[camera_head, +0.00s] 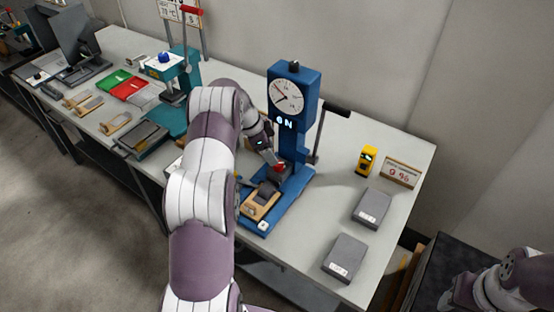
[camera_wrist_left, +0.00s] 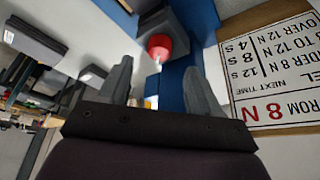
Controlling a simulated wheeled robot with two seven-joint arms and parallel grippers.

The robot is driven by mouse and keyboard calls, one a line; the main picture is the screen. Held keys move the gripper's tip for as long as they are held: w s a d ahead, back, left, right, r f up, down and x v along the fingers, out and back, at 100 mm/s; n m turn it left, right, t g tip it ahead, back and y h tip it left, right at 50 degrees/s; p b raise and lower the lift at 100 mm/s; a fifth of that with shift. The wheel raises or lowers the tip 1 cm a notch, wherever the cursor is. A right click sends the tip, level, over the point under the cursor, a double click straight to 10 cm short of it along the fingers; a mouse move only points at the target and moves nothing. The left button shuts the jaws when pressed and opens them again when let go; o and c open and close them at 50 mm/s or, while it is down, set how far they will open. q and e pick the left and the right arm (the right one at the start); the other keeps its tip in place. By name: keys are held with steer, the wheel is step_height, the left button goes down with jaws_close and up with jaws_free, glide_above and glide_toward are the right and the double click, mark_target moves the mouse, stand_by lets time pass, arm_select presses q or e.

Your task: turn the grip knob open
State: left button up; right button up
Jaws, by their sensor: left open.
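The red knob (camera_head: 281,168) sits low on the front of the blue test stand (camera_head: 293,95), above a grey roll on a wooden block (camera_head: 262,203). My left gripper (camera_head: 269,156) is beside the knob, partly hidden by my arm. In the left wrist view the red knob (camera_wrist_left: 160,46) lies just beyond and between the two spread fingers (camera_wrist_left: 158,68), apart from them. The gripper is open and empty. A dial and a small lit display are on the stand's head. My right gripper is out of view; only part of that arm shows at the lower right.
A black-handled lever (camera_head: 333,111) sticks out right of the stand. A yellow device (camera_head: 367,160), a small sign (camera_head: 400,172) and two grey blocks (camera_head: 371,208) stand to the right. A teal press (camera_head: 175,75) and trays are left. A printed card (camera_wrist_left: 268,70) is close in the left wrist view.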

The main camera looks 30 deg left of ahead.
mark_target(278, 165)
arm_select(q)
steer(key=p+x, duration=0.1)
steer(key=x, duration=0.4)
steer(key=shift+d+f, duration=0.15)
steer(key=shift+w+f, duration=0.1)
steer(key=shift+f, duration=0.1)
steer(key=c, duration=1)
steer(key=shift+c, duration=0.2)
